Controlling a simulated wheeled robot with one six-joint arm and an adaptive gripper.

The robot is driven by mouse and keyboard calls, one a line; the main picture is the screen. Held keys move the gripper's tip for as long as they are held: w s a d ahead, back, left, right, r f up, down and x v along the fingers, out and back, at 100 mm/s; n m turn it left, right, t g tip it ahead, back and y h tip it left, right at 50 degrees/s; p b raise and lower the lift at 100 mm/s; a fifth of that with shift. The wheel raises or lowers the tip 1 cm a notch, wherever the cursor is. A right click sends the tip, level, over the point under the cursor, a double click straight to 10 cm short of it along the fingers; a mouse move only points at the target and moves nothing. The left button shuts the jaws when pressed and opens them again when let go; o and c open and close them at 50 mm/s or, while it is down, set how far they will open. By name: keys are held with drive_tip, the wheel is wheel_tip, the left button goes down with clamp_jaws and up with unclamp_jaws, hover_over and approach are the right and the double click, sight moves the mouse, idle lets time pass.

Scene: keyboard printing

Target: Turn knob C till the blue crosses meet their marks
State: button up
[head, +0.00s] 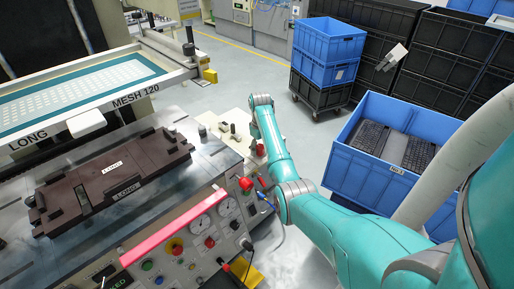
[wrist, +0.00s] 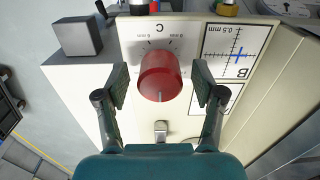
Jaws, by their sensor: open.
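Knob C, a red round knob (wrist: 160,75) with a pale pointer line, sits on a cream panel under the letter C in the wrist view. Its line points toward the bottom of the picture. My gripper (wrist: 160,84) is open, with one dark finger on each side of the knob and visible gaps to it. A blue cross (wrist: 238,56) shows on the white card B, close to the black ruled cross; the exact offset is too small to tell. A second card (wrist: 222,98) below is partly hidden by the right finger. In the head view my arm hides the gripper.
A grey block (wrist: 77,36) stands left of the knob, and a metal fitting (wrist: 161,130) lies below it. In the head view, the press with a dark fixture (head: 115,180) and a gauge panel (head: 190,240) are left of my arm. A blue crate (head: 348,165) stands right.

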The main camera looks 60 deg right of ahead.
drive_tip(key=c, duration=1.1)
drive_tip(key=shift+c, duration=0.2)
drive_tip(key=m, duration=0.4)
drive_tip(key=shift+m, duration=0.4)
drive_tip(key=m, duration=0.4)
drive_tip(key=shift+m, duration=0.4)
